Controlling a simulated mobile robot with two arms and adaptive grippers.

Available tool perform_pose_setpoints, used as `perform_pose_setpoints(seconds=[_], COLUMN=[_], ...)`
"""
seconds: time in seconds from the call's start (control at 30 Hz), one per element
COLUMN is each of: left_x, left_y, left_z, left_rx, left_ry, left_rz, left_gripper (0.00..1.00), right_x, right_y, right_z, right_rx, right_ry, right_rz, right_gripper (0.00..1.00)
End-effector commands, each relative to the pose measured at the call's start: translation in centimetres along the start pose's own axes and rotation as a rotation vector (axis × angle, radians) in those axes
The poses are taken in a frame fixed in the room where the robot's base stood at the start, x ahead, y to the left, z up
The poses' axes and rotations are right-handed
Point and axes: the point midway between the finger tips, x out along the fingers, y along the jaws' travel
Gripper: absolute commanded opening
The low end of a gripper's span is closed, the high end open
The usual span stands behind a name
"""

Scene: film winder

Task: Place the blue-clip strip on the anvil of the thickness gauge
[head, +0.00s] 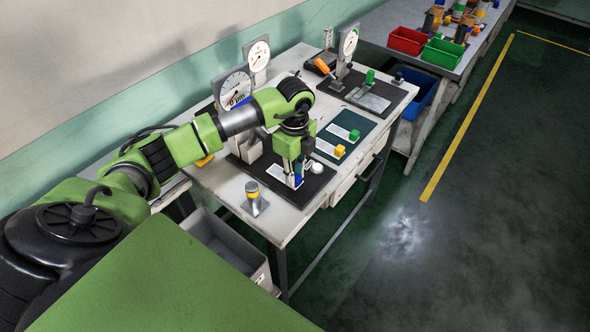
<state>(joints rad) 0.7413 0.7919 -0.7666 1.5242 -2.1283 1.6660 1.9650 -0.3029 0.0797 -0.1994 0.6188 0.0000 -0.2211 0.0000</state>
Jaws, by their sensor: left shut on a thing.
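My left gripper (295,174) points down over the near black base plate on the workbench. It is shut on the blue-clip strip at its blue clip (298,182). The white strip (279,174) reaches left from the clip, low over the black plate; I cannot tell whether it touches it. A large dial gauge marked in µm (235,89) stands behind my arm, and my arm hides its lower part, so I cannot make out its anvil. My right gripper is not in view.
A green mat (329,135) holds strips with a green clip (354,135) and a yellow clip (340,151). A white round piece (316,168) sits beside my gripper. A yellow-topped post (253,192) stands near the front edge. Another dial gauge (349,42) stands farther back.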

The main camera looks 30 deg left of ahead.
Motion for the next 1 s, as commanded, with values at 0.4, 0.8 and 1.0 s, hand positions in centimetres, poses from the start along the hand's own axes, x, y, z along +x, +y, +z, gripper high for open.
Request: perform_pose_setpoints(seconds=[0.4,0.8,1.0], left_x=[0.3,-0.2,-2.8], left_y=[0.0,-0.1,-0.2], left_z=[-0.1,-0.1,0.0], left_rx=[0.000,0.000,0.001], left_ry=[0.001,0.001,0.000], left_rz=[-0.001,-0.001,-0.007], left_gripper=[0.35,0.35,0.35], right_x=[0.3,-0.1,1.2], right_y=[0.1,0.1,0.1], right_z=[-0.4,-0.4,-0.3], right_rx=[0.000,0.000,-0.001], right_ry=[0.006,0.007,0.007], right_rz=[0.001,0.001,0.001], right_gripper=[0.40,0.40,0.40])
